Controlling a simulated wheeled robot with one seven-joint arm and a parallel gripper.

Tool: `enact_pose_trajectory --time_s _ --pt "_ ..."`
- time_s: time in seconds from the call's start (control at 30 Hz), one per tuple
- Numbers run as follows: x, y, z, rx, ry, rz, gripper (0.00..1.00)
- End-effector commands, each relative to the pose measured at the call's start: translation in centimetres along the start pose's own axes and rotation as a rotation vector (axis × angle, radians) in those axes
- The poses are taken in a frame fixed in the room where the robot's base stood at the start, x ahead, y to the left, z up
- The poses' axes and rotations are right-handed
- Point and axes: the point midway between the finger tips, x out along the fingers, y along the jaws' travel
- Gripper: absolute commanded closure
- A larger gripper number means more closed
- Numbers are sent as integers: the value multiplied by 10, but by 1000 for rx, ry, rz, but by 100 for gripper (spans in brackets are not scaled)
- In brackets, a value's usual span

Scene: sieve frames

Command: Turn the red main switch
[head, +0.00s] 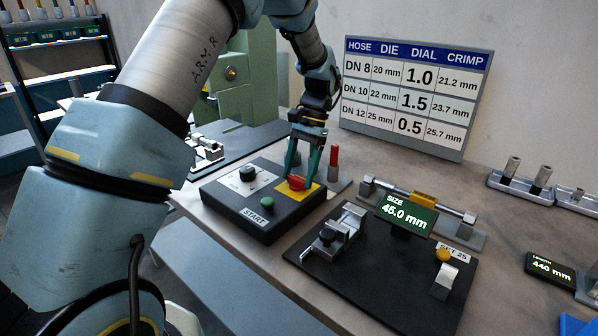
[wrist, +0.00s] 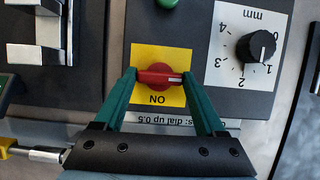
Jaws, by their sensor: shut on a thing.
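The red main switch (head: 296,183) sits on a yellow plate on the dark control box (head: 262,225). In the wrist view the red switch (wrist: 160,78) has its bar lying across the picture, with a white mark toward its right end. The word ON, upside down, shows below it on the yellow plate (wrist: 160,54). My gripper (head: 300,178) reaches down from above, and its green fingers are shut on the switch. In the wrist view my gripper (wrist: 161,77) has one finger at each end of the bar.
The box also carries a black dial (head: 247,174) and a green START button (head: 267,203). A red-topped post (head: 334,157) stands close behind my gripper. To the right are a black measuring board (head: 390,275) with a SIZE display (head: 407,212) and a rod on a stand.

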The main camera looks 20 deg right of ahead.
Motion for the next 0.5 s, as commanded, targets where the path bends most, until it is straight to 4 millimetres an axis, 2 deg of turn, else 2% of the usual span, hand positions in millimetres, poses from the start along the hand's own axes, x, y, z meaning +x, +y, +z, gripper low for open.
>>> enact_pose_trajectory --time_s 0.4,0.43,0.5 --pt "0 0 0 -9 1 3 83" --pt "0 0 0 -9 1 3 25" --pt "0 0 0 -8 1 3 17"
